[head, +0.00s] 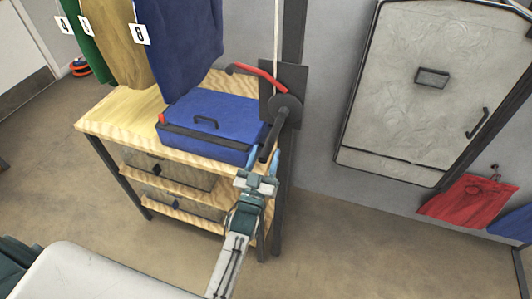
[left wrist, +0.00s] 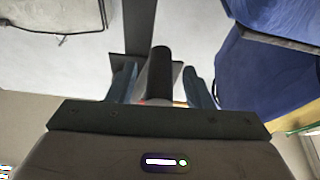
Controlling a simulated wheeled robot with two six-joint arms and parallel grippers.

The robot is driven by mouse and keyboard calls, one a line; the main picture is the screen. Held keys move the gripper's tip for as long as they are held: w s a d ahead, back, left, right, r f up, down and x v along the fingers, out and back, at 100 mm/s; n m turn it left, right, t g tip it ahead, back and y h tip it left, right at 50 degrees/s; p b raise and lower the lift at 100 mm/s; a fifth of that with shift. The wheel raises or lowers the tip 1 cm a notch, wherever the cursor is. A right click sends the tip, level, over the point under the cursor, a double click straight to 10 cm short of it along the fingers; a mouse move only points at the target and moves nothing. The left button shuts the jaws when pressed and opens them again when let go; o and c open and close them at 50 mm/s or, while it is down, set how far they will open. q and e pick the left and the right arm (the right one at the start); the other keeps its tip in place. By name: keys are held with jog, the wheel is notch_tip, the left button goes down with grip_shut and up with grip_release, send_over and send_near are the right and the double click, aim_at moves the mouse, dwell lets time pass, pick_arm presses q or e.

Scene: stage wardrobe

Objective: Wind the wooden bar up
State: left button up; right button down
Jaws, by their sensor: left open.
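A winch with a dark round hub (head: 285,106) sits on a dark plate on the post beside the table. A black cylindrical handle (head: 270,141) sticks out from it toward me, and a red lever (head: 261,76) with a dark end reaches up left. A pale cord (head: 277,35) runs up from the winch out of the picture. My left gripper (head: 263,162) is open at the handle's near end. In the left wrist view the handle (left wrist: 159,72) stands between the two blue fingers, with gaps on both sides. The wooden bar is not in view. My right gripper is not in view.
A blue case (head: 212,118) lies on the wooden table (head: 112,112) left of the winch. Labelled garments (head: 180,50) hang above it. A pale panel (head: 415,85) with a handle is on the right wall, red cloth (head: 466,202) below. The floor at right is clear.

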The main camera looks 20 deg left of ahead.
pick_arm(q)
jog(key=shift+w+r, duration=0.25)
jog(key=shift+w, duration=0.3)
grip_shut()
